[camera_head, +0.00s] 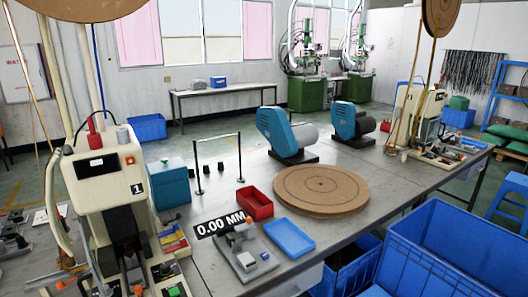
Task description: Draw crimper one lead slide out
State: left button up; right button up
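Crimper one (103,168), a cream press marked with a "1", stands at the left end of the grey table in the head view. Its dark tooling area (123,222) is low on its front. Small coloured parts sit at its right side, including a yellow and red piece (172,240) and a green button (173,291). I cannot tell which of these small parts is the lead slide, or how far out it stands. Neither of my grippers is in view.
A gauge with a "0.00 MM" display (220,225), a red tray (255,202) and a blue tray (290,238) lie right of crimper one. A round brown disc (320,188) lies beyond. Large blue crates (440,255) stand at the lower right.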

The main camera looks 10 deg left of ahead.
aim_at(137, 282)
jog(key=k+j+u, duration=0.15)
jog(key=j+u, duration=0.15)
jog(key=k+j+u, duration=0.1)
jog(key=j+u, duration=0.2)
jog(key=j, duration=0.2)
jog(key=k+j+u, duration=0.1)
jog(key=j+u, duration=0.2)
jog(key=j, duration=0.1)
